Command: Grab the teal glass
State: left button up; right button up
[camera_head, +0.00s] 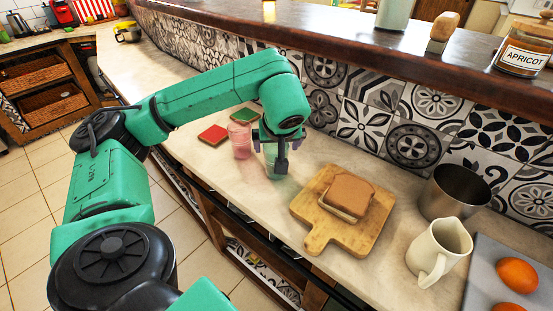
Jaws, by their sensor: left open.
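The teal glass (271,160) is a see-through tumbler on the pale counter (185,85), just right of a pink glass (240,147). My left gripper (270,153) points down at the teal glass from above, with its jaws open. One dark finger covers part of the glass. I cannot tell whether the fingers touch it. My right gripper is not in view.
A wooden board (318,232) with a sandwich (347,195) lies right of the teal glass. Red (213,135) and green (243,116) coasters lie behind and left. A metal cup (453,193) and cream jug (438,250) stand farther right. A tiled wall (345,118) rises behind.

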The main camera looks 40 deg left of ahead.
pick_arm(q)
jog(key=shift+x, duration=0.9)
grip_shut()
jog(key=shift+r, duration=0.1)
